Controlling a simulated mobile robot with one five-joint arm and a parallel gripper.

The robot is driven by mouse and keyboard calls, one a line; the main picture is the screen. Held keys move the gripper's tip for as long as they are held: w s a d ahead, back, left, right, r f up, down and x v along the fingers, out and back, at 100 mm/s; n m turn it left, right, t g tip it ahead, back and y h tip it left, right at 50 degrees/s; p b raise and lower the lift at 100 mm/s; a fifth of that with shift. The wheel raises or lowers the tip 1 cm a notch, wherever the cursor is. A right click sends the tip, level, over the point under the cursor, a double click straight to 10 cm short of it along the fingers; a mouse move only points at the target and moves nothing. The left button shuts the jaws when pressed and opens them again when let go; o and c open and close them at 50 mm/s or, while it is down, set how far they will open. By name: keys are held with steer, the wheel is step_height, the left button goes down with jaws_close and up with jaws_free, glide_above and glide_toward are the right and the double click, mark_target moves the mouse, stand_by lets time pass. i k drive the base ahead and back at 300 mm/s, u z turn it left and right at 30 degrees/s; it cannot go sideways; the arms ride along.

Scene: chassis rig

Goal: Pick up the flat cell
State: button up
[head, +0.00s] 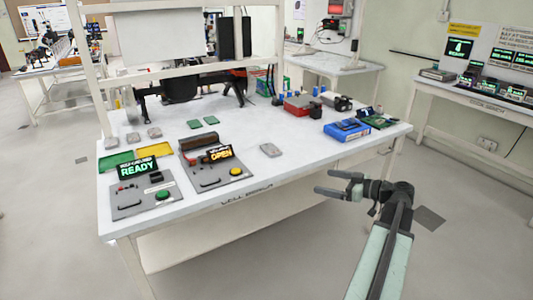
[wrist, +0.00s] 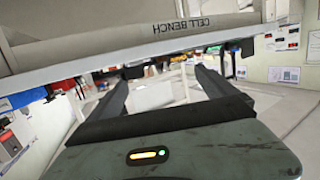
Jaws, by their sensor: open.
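My gripper (head: 325,182) is open and empty, held out in front of the bench's near edge. Its two fingers point left in the head view, and they also show spread apart in the wrist view (wrist: 164,72). A small flat grey cell-like piece (head: 270,150) lies alone on the white bench (head: 245,130), left of and beyond my gripper. Similar grey pieces (head: 133,137) lie at the bench's left back. I cannot tell which one is the flat cell. None of them shows clearly in the wrist view.
Two grey panels stand at the front left, with a READY sign (head: 138,168) and an OPEN sign (head: 220,155). Green and yellow trays (head: 116,161) lie behind them. A blue box (head: 346,130) sits at the right. The wrist view shows the bench edge (wrist: 180,28) close by.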

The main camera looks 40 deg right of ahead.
mark_target(271, 151)
steer(key=i, duration=0.9)
